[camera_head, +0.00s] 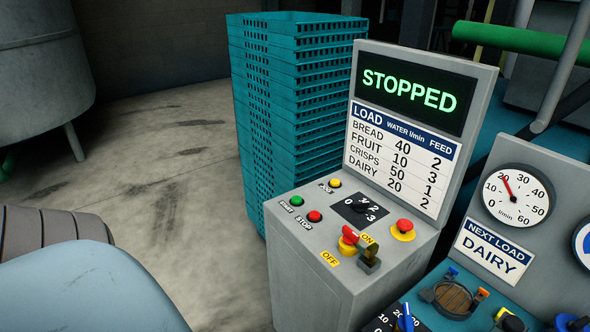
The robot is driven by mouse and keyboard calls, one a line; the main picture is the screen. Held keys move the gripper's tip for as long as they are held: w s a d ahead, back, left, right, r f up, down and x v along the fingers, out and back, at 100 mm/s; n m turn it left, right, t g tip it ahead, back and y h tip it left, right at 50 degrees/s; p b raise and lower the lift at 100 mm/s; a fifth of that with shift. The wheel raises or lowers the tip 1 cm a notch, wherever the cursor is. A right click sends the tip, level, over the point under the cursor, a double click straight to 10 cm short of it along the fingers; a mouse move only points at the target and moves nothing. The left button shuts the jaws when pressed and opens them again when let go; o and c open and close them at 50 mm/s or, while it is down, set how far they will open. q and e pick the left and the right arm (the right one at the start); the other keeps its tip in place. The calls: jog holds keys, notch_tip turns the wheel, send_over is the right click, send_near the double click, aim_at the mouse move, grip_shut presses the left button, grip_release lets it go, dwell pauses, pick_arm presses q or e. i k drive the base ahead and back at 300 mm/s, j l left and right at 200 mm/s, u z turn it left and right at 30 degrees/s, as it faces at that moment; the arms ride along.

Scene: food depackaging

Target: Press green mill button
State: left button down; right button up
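The green button (296,201) sits on the sloped top of a grey control box (330,260). Its small label appears to read START. A red button (314,216) labelled STOP is close to its right and front. The screen (413,91) above the box reads STOPPED in green letters. Neither of my grippers shows in this view, and nothing covers the green button.
A yellow button (334,183), a rotary dial (360,209), a red emergency knob (404,226) and a red-handled switch (348,238) share the box top. Stacked teal crates (270,120) stand behind. Another panel with a gauge (516,195) stands right. The floor at left is open.

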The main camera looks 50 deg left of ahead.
aim_at(296, 200)
jog(key=i+j, duration=0.1)
jog(key=j, duration=1.45)
jog(key=i+z, duration=0.05)
jog(key=i, duration=0.05)
